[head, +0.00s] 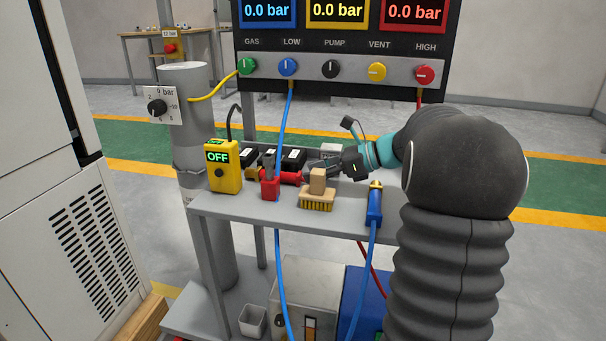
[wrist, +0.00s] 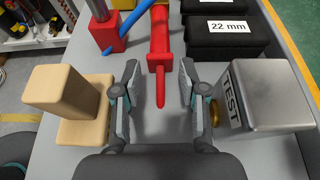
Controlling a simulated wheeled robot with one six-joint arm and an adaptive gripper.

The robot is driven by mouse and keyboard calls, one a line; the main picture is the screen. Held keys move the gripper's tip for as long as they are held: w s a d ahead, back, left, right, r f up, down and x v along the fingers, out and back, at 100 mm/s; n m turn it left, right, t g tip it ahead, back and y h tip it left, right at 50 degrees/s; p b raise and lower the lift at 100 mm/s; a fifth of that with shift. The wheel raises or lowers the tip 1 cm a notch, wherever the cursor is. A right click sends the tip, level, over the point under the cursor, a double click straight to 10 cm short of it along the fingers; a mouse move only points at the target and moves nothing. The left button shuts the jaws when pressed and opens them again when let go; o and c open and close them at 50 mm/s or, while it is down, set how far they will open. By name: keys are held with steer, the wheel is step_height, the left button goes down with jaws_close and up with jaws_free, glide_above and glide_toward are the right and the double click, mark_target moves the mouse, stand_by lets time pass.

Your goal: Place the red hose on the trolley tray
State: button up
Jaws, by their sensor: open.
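A red hose (head: 419,97) hangs from the HIGH port at the right of the panel, and a red line (head: 371,268) shows below the trolley tray (head: 232,203). A red cylindrical piece (head: 287,177) lies on the tray. In the wrist view this red piece (wrist: 159,35) has a square flange and a thin red stub towards me. I cannot tell whether it joins the hose. My gripper (head: 340,165) is low over the tray, right of the piece. In the wrist view my open gripper (wrist: 158,98) has the stub between its fingers, with gaps both sides.
A wooden-handled brush (head: 317,186) stands close to the left finger, and a metal TEST block (wrist: 268,95) close to the right. Black cases (wrist: 221,37) lie beyond. A red block with a blue hose (head: 270,188), a yellow OFF box (head: 222,168) and a blue fitting (head: 374,205) are on the tray.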

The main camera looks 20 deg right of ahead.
steer(key=v, duration=0.7)
steer(key=shift+s+d+r+p, duration=0.15)
steer(key=shift+s+d+p, duration=0.05)
steer(key=shift+d+p, duration=0.1)
stand_by(2.1)
